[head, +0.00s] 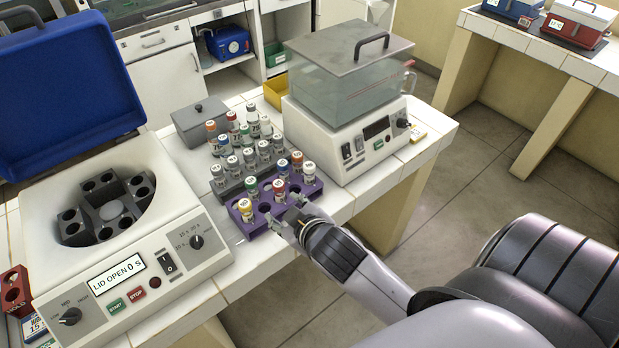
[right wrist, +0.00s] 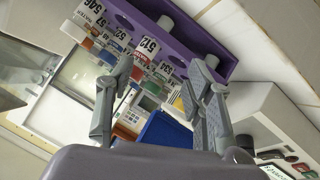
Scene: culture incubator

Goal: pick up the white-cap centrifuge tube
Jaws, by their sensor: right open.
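A white-cap tube (head: 309,172) stands upright at the right end of the purple rack (head: 262,226). The rack also holds tubes with yellow (head: 244,208), green (head: 251,187), red (head: 279,189), blue (head: 283,168) and orange (head: 297,160) caps. My right gripper (head: 285,214) is open at the rack's front edge, left of and nearer than the white-cap tube. In the right wrist view its two fingers (right wrist: 162,78) are spread, with labelled tubes and the purple rack (right wrist: 188,35) beyond them. My left gripper is out of view.
A grey rack (head: 232,186) with several tubes, some pale-capped, stands behind. The open centrifuge (head: 187,190) is at left, the water bath (head: 345,150) at right. A grey lidded box (head: 200,120) stands at the back. The counter's front edge is close.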

